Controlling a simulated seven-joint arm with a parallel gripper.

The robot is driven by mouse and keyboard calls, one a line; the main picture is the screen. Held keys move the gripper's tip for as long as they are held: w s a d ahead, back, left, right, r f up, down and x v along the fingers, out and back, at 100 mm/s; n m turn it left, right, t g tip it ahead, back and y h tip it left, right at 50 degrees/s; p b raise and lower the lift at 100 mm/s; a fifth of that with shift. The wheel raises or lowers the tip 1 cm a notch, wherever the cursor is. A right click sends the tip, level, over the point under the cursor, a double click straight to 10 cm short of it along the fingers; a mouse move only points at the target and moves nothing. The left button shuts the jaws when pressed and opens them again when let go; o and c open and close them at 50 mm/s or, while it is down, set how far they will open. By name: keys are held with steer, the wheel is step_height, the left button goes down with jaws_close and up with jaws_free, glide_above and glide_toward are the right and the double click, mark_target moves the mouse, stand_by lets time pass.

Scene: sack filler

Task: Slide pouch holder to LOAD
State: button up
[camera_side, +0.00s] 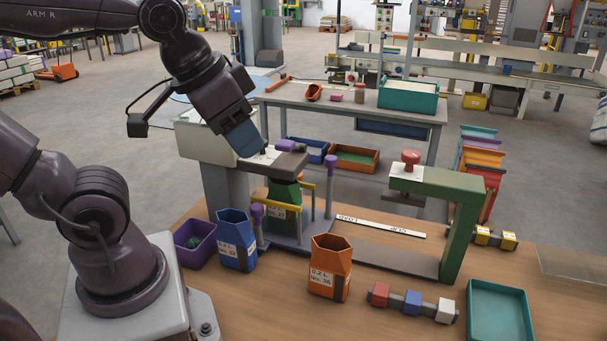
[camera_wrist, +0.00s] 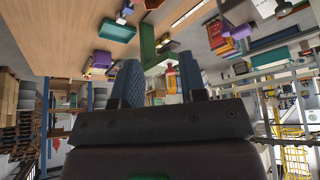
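The pouch holder (camera_side: 283,243) is a grey carriage with yellow rails and purple knobbed posts, at the left end of a grey track. A green pouch (camera_side: 284,194) stands upright in it, its top partly hidden under the grey filler head (camera_side: 279,163). A white label strip (camera_side: 380,226) lies along the track, its lettering upside down; one word looks like LOAD. My gripper (camera_side: 245,146) is above and left of the holder, beside the filler head; I cannot tell whether it touches the head. In the wrist view my gripper (camera_wrist: 160,72) shows two blue fingers apart with nothing held.
A blue pouch (camera_side: 236,245) and purple bin (camera_side: 194,245) stand left of the holder. An orange pouch (camera_side: 328,268) stands in front of the track. A green frame (camera_side: 461,222) with a red knob (camera_side: 411,159) spans the track's right end. A teal tray (camera_side: 499,310) is front right.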

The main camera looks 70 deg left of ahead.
steer(key=shift+o, duration=1.3)
steer(key=w+a+f+g, duration=0.1)
steer(key=w+a+n, duration=0.1)
steer(key=shift+w+a+f+g+y, duration=0.1)
steer(key=shift+w+f+g+y, duration=0.25)
steer(key=shift+g+y, duration=0.05)
steer(key=m+g+h, duration=0.1)
steer(key=m+g, duration=0.3)
steer(key=m, duration=2.6)
glide_above(331, 157)
step_height(331, 157, down, 4)
step_height(331, 157, down, 12)
steer(key=shift+r, duration=0.1)
